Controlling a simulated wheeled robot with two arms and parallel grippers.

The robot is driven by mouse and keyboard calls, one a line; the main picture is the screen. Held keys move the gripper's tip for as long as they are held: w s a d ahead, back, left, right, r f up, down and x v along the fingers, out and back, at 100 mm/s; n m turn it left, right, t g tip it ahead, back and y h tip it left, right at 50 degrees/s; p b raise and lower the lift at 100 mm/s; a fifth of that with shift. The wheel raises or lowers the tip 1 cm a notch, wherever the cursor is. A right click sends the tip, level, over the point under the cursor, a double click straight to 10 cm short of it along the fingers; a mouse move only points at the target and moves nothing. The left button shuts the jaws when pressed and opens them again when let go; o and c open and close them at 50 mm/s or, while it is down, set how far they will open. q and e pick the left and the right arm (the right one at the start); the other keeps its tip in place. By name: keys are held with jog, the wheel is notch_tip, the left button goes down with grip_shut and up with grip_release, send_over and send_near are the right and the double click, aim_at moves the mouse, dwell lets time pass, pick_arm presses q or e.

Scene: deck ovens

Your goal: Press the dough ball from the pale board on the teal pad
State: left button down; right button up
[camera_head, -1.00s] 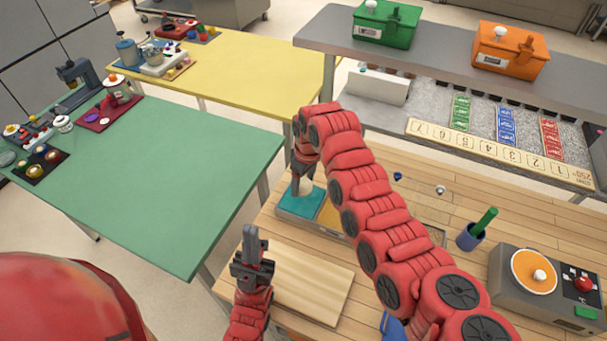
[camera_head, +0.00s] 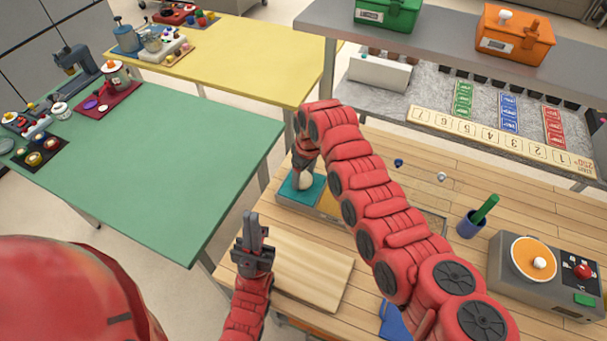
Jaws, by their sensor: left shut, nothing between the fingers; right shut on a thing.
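A cream dough ball (camera_head: 305,182) shows at the tip of my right gripper (camera_head: 304,172), over the teal pad (camera_head: 288,190). My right gripper points down and is shut on the ball; its fingers are small and partly hidden by my arm. I cannot tell whether the ball touches the pad. The pale board (camera_head: 318,275) lies nearer, and its visible surface is bare. My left gripper (camera_head: 252,222) is shut and empty, pointing up beside the board's left edge.
An orange-yellow pad (camera_head: 328,206) adjoins the teal one, partly behind my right arm. A blue cup with a green stick (camera_head: 471,226) and a grey device with an orange disc (camera_head: 545,283) stand at right. A green table (camera_head: 180,170) is at left.

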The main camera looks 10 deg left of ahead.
aim_at(303, 175)
jog(key=shift+f+b, duration=0.35)
jog(key=shift+f, duration=0.15)
dwell(0.4)
dwell(1.6)
jog(key=shift+r, duration=4)
